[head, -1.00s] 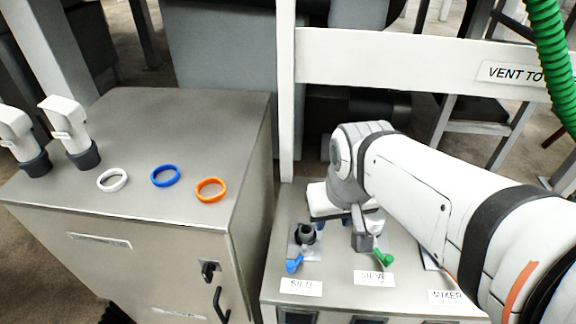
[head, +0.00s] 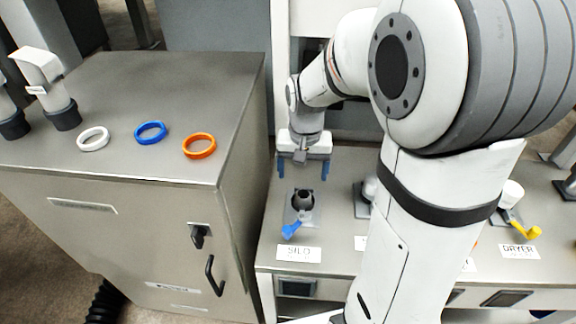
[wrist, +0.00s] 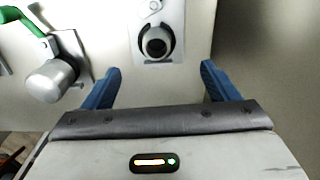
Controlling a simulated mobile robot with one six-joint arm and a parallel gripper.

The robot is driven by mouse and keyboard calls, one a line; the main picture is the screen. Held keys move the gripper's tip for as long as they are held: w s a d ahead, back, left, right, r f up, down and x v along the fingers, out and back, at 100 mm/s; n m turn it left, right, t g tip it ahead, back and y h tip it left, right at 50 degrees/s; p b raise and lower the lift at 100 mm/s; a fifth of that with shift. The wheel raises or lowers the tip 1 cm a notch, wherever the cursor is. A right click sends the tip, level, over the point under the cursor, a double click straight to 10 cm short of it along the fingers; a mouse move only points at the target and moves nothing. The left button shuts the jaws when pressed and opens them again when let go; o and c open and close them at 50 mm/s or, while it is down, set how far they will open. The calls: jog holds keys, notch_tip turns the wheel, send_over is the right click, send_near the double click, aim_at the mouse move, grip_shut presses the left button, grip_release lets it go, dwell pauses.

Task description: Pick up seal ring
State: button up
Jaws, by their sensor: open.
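Three seal rings lie flat on the steel cabinet top at the left in the head view: a white ring (head: 93,138), a blue ring (head: 151,132) and an orange ring (head: 200,145). My gripper (head: 303,174) is to the right of the cabinet, above the lower panel near the SILO port. Its two blue fingers are apart with nothing between them. In the wrist view my gripper (wrist: 160,88) also shows open and empty. No ring shows in the wrist view.
The SILO port (head: 302,199) has a blue lever (head: 292,230). The DRYER port has a yellow lever (head: 524,229). White pipe spouts (head: 45,85) stand left of the rings. The cabinet top (head: 190,85) behind the rings is clear.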

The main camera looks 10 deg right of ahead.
aim_at(303, 192)
jog(key=shift+w+f, duration=0.3)
jog(key=shift+f, duration=0.3)
jog(key=shift+w+f, duration=0.3)
jog(key=shift+f, duration=0.25)
jog(key=f, duration=0.7)
jog(key=shift+s+d+f+b, duration=0.2)
jog(key=shift+s+d+b, duration=0.05)
jog(key=shift+s+b, duration=0.1)
jog(key=shift+c, duration=0.4)
jog(key=c, duration=1)
jog(key=shift+r, duration=0.1)
notch_tip(303, 192, up, 10)
jog(key=shift+f+p, duration=0.1)
jog(key=shift+p, duration=0.3)
